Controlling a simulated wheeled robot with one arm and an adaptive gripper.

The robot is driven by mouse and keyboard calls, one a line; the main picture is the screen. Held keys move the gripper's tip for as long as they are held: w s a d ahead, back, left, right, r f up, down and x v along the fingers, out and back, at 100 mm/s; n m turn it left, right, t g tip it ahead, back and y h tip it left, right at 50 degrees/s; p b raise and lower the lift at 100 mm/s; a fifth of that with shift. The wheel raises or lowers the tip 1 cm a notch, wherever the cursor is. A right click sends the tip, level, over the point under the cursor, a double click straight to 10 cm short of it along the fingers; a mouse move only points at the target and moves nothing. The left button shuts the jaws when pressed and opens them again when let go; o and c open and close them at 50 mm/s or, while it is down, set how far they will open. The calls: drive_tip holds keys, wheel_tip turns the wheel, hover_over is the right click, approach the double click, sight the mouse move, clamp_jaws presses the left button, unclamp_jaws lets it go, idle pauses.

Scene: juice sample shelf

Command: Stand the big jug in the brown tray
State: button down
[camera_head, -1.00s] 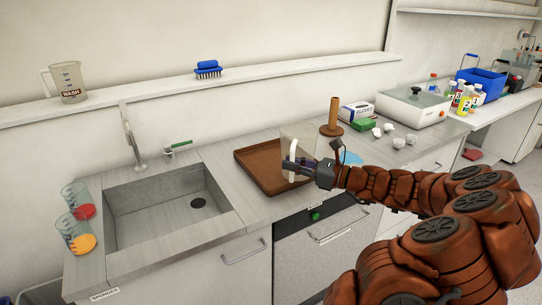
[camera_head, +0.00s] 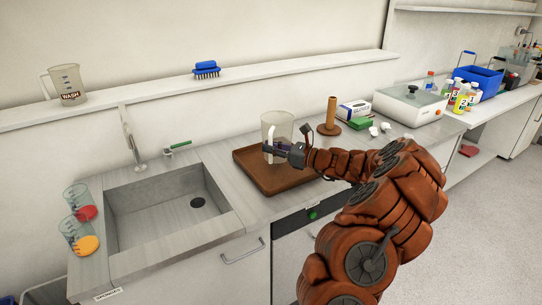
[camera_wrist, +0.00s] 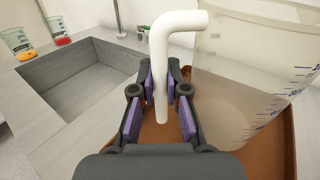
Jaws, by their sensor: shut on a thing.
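The big jug (camera_head: 283,125) is clear, with a white handle (camera_head: 268,141) and blue scale marks. It is upright over the back right part of the brown tray (camera_head: 250,165); I cannot tell whether its base touches the tray floor. My gripper (camera_head: 275,150) is shut on the handle. In the wrist view, the purple pads of my gripper (camera_wrist: 161,88) close on both sides of the handle (camera_wrist: 162,60). The jug's body (camera_wrist: 245,85) fills the right side there, with the tray (camera_wrist: 283,150) below it.
A wooden paper-roll stand (camera_head: 330,125), boxes and a white device stand to the right. A WASH jug (camera_head: 66,80) and blue brush (camera_head: 206,69) are on the shelf.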

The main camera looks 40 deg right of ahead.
sight(270, 157)
drive_tip(key=shift+w+f, duration=0.2)
drive_tip(key=shift+f, duration=0.05)
drive_tip(key=shift+f+p, duration=0.5)
drive_tip(key=shift+f, duration=1)
drive_tip(key=shift+f, duration=0.15)
drive_tip(key=c, duration=1.2)
unclamp_jaws()
